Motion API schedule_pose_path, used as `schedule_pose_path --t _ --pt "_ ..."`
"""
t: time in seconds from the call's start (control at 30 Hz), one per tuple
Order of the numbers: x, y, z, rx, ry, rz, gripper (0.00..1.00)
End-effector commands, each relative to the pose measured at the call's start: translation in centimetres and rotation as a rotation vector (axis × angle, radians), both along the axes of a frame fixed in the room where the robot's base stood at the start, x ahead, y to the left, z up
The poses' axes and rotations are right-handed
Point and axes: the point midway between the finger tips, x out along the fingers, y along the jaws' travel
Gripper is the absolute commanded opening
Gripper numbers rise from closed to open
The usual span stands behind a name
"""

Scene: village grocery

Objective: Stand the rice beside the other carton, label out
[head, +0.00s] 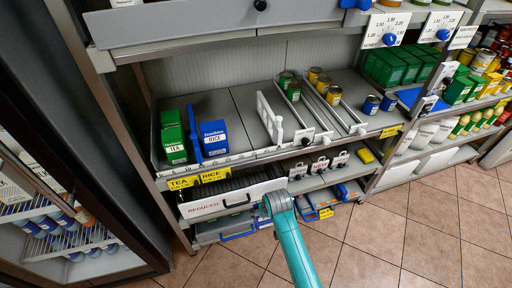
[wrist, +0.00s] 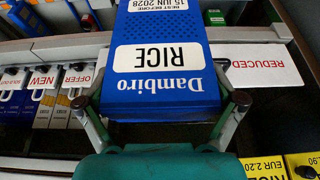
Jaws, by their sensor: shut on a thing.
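My gripper (head: 277,202) is low in front of the shelves in the head view. In the wrist view my gripper (wrist: 165,103) is shut on a blue rice carton (wrist: 165,85), its fingers on either side. The carton's white RICE label faces the camera and reads upside down there. I cannot make out the held carton in the head view. Another blue rice carton (head: 214,130) stands on the upper shelf, label out, right of a blue divider and green tea cartons (head: 172,140). The held carton is apart from it.
The REDUCED drawer (head: 205,207) is left of my gripper, below yellow TEA and RICE tags (head: 214,175). A white divider (head: 270,118) stands right of the shelved rice, with bare shelf between. Cans (head: 318,76) stand farther right. Small sign cards (head: 320,165) line the lower shelf.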

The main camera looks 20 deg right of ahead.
Motion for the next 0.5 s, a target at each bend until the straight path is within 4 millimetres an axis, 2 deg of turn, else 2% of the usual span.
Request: schedule_pose_path --t 0.03,0.2,0.4,0.5 --pt "1.5 0.0 2.7 0.0 -0.011 0.0 0.46" --pt "4.4 0.0 10.9 0.0 -0.013 0.0 0.46" --pt "6.1 0.0 20.5 0.0 -0.014 0.0 0.46" --pt "6.3 0.0 24.5 0.0 -0.013 0.0 0.46"
